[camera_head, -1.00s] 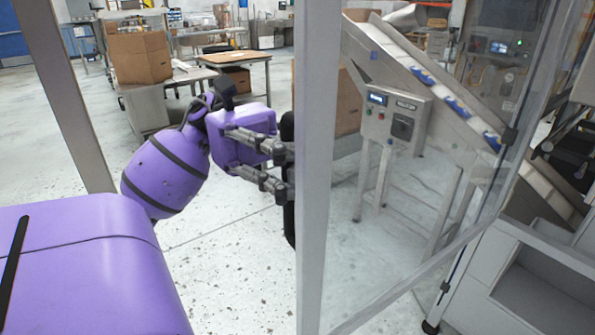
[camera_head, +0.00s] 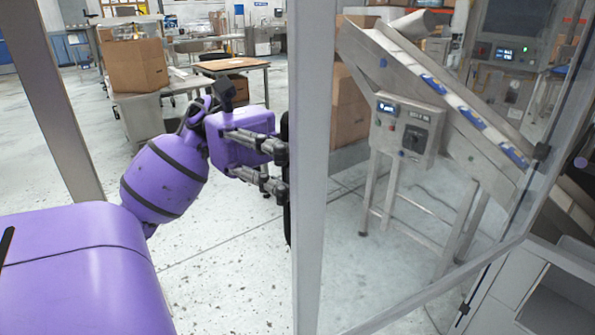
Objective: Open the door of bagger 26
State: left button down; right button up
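The door (camera_head: 308,200) has a pale grey upright edge post and a clear panel that runs back to the right. Dark hinge-like fittings (camera_head: 541,151) show on its far right side. It stands at an angle to the grey cabinet (camera_head: 530,275) at lower right. A black upright handle (camera_head: 288,215) is on the post's left side. My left gripper (camera_head: 281,170) reaches it from the left, with its two fingers at the handle and apparently closed around it; the fingertips are partly hidden against the black. My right gripper is out of view. No number 26 is readable.
Through the panel I see an inclined conveyor (camera_head: 445,90) with a control box (camera_head: 407,128) on legs. A grey upright post (camera_head: 62,110) stands at left. Cardboard boxes (camera_head: 137,66) and a table (camera_head: 232,66) are behind. Pale floor is clear between the posts.

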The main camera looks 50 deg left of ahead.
pick_arm(q)
jog(key=shift+a+f, duration=0.15)
jog(key=shift+f, duration=0.05)
jog(key=c, duration=2.5)
grip_release()
jog(key=o, duration=0.5)
jog(key=shift+s+a+r, duration=0.1)
jog(key=shift+s+a, duration=0.05)
jog(key=shift+s, duration=0.1)
jog(key=shift+c, duration=0.2)
jog(key=shift+w, duration=0.15)
jog(key=shift+a, duration=0.15)
jog(key=a, duration=1.1)
jog(key=shift+w+a, duration=0.2)
jog(key=shift+a, duration=0.15)
